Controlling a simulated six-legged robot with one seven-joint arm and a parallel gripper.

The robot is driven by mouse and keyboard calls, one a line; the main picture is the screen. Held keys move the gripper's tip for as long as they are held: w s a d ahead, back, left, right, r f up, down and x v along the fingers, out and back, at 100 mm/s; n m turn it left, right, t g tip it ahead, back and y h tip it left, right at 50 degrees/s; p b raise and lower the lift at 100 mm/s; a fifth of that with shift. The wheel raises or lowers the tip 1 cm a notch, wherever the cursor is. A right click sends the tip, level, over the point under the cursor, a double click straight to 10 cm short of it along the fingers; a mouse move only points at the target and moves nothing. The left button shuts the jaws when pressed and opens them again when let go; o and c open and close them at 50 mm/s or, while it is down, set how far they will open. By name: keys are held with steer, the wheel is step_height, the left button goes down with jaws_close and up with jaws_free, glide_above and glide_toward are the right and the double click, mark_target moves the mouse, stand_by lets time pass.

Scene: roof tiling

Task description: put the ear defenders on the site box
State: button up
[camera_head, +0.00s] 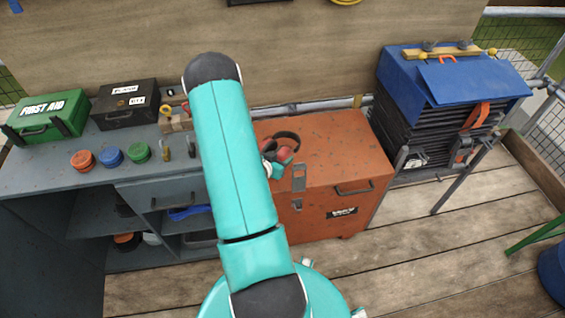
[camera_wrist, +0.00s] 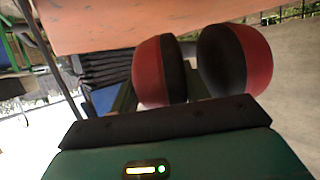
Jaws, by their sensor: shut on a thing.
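The ear defenders (camera_head: 284,153), with red cups and a dark headband, appear over the top of the orange-red site box (camera_head: 340,150) in the head view. In the wrist view their two red and black cups (camera_wrist: 160,72) fill the middle, just beyond my palm. My gripper (camera_head: 272,166) is shut on them, mostly hidden behind my teal arm. The box's orange surface (camera_wrist: 190,12) crosses the top of the wrist view. I cannot tell whether the ear defenders touch the lid.
Left of the box, a grey bench (camera_head: 60,175) holds a green first aid box (camera_head: 48,117), a black case (camera_head: 125,103) and several coloured round items. A blue-topped stack (camera_head: 440,95) stands at right. The lid's right part is bare.

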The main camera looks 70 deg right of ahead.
steer(key=shift+f, duration=2.15)
steer(key=o, duration=1.2)
steer(key=shift+f, duration=0.1)
steer(key=shift+w+a+r, duration=0.15)
steer(key=shift+a+r, duration=0.1)
steer(key=v, duration=1.1)
steer(key=shift+a, duration=0.2)
